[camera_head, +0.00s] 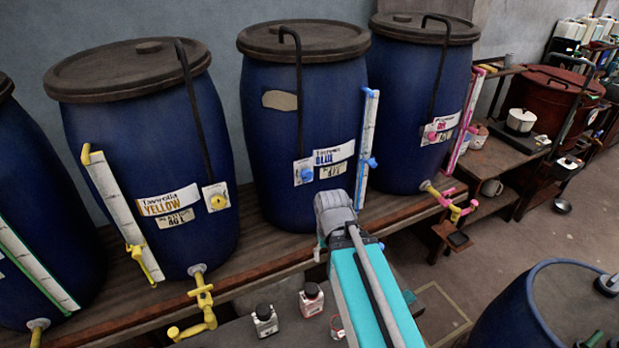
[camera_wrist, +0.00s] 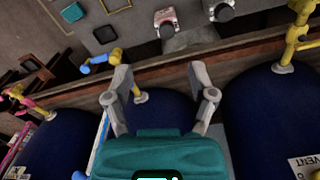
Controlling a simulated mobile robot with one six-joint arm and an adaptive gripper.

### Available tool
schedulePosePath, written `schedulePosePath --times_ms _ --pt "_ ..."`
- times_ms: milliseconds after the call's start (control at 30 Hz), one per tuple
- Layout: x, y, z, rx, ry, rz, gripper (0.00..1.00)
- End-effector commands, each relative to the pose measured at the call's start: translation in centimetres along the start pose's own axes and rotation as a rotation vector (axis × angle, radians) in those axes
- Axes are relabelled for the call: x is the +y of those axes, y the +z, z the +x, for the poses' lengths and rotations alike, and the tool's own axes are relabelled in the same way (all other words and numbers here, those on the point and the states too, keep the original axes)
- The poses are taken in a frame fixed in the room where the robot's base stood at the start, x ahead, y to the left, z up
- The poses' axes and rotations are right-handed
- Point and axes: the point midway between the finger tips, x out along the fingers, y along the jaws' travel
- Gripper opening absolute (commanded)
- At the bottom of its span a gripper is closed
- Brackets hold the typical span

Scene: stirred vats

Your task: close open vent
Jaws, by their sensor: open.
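Several blue vats stand in a row, with vent knobs on white plates on their fronts. In the head view these are a yellow knob (camera_head: 217,201) on the yellow-labelled vat (camera_head: 130,115), a blue knob (camera_head: 306,174) on the blue-labelled vat (camera_head: 285,95) and a pink knob (camera_head: 431,137) on the pink-labelled vat (camera_head: 405,85). Which vent is open I cannot tell. In the wrist view my gripper (camera_wrist: 162,95) is open and empty, in front of the middle vat. A "VENT" label (camera_wrist: 304,164) shows at the lower right there. My fingertips are hidden in the head view.
A wooden bench (camera_head: 268,248) runs under the vats. Yellow taps (camera_head: 203,300) and a pink-handled tap (camera_head: 455,200) stick out in front. Small bottles (camera_head: 265,320) stand low before the bench. Another blue barrel (camera_head: 510,310) is at the lower right. Floor shows between.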

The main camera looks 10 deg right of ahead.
Motion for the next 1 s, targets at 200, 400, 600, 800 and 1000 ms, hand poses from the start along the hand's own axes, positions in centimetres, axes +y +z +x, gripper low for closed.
schedulePosePath --times_ms 200,400,600,800,1000 --pt "0.0 0.0 0.0 0.0 0.0 0.0 0.73" --pt "0.0 0.0 0.0 0.0 0.0 0.0 0.73" --pt "0.0 0.0 0.0 0.0 0.0 0.0 0.57" --pt "0.0 0.0 0.0 0.0 0.0 0.0 0.57" --pt "0.0 0.0 0.0 0.0 0.0 0.0 0.57"
